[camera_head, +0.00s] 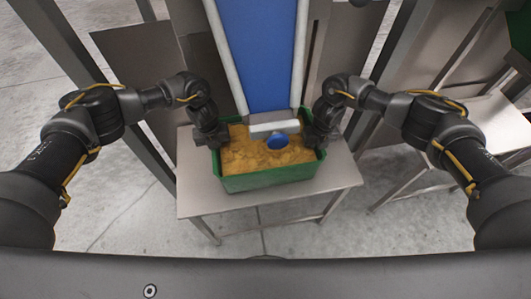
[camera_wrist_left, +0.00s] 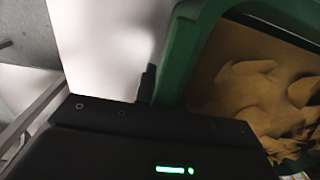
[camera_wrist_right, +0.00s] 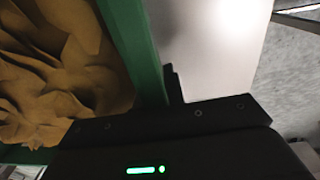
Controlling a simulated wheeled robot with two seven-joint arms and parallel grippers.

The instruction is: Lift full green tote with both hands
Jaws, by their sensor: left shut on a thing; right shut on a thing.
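The green tote (camera_head: 270,181) is on the small metal table, filled with a yellow-brown lumpy material (camera_head: 256,155). A round blue thing (camera_head: 277,141) lies on the fill near the far side. My left gripper (camera_head: 217,140) is shut on the tote's left wall; in the left wrist view the green rim (camera_wrist_left: 180,75) runs into the jaws. My right gripper (camera_head: 319,138) is shut on the right wall; the rim also shows in the right wrist view (camera_wrist_right: 140,60). I cannot tell whether the tote touches the table.
The metal table (camera_head: 335,178) has bare top on both sides of the tote. A blue conveyor belt (camera_head: 258,50) with pale side rails ends just behind the tote. Grey posts stand at left and right. Another metal table (camera_head: 500,118) stands at the right.

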